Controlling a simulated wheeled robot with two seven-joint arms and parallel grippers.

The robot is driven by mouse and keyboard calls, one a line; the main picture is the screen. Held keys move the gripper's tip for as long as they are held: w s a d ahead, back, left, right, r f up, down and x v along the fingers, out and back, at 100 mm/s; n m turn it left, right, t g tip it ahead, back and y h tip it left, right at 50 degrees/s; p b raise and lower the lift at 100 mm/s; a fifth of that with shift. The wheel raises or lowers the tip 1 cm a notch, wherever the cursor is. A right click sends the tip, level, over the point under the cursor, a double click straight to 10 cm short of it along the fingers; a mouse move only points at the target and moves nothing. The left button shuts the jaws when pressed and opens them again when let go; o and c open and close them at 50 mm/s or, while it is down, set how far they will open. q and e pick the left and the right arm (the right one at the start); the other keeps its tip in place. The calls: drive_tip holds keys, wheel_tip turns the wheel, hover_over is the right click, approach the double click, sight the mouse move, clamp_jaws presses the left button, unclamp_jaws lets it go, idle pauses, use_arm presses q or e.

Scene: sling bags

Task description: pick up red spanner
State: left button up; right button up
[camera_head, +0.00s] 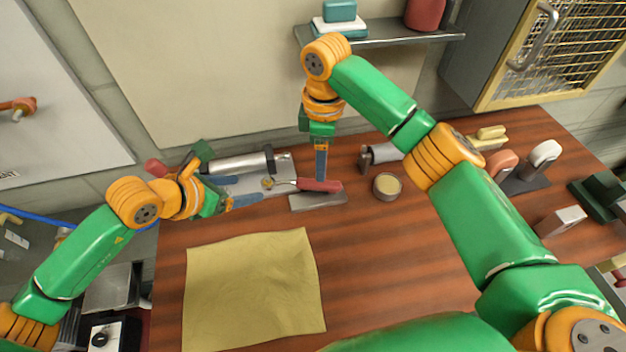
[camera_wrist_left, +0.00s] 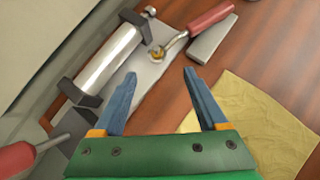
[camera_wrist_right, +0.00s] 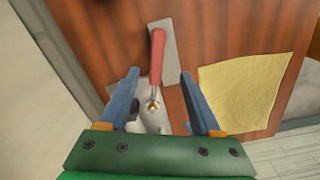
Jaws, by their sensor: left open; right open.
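The red spanner (camera_head: 318,185) has a red handle and a metal shaft. It lies near the back of the wooden table, its handle by a grey flat block (camera_head: 318,201) and its shaft over a metal plate (camera_head: 282,170). My right gripper (camera_head: 321,176) points down at the red handle; in the right wrist view the red spanner (camera_wrist_right: 157,62) shows between its open fingers (camera_wrist_right: 159,82). My left gripper (camera_head: 258,190) is open to the left of the spanner; in the left wrist view the spanner (camera_wrist_left: 208,20) lies beyond its fingers (camera_wrist_left: 160,76). Neither gripper visibly holds anything.
A metal cylinder (camera_head: 235,164) lies on a stand behind the spanner. A round tin (camera_head: 387,186) stands to the right. A yellow cloth (camera_head: 253,288) covers the front left of the table. A wall shelf (camera_head: 395,38) hangs above. The table's front middle is clear.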

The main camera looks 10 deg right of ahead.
sight(300, 184)
use_arm(q)
drive_tip(key=shift+w+d+f, duration=0.15)
drive_tip(key=shift+f, duration=0.1)
use_arm(e)
drive_tip(key=shift+f, duration=0.4)
use_arm(q)
drive_tip(key=x, duration=0.6)
drive_tip(key=shift+w+r, duration=0.1)
drive_tip(key=shift+w, duration=0.2)
use_arm(e)
drive_tip(key=f, duration=0.3)
drive_tip(key=w+f, duration=0.1)
drive_tip(key=f, duration=0.1)
drive_tip(key=shift+f, duration=0.3)
use_arm(q)
drive_tip(key=shift+w+d+f, duration=0.1)
drive_tip(key=shift+f, duration=0.2)
use_arm(e)
drive_tip(key=shift+s+f, duration=0.2)
drive_tip(key=shift+f, duration=0.3)
use_arm(q)
drive_tip(key=shift+w, duration=0.1)
drive_tip(key=c, duration=1)
use_arm(e)
drive_tip(key=shift+w, duration=0.1)
drive_tip(key=c, duration=1)
use_arm(q)
clamp_jaws()
use_arm(e)
clamp_jaws()
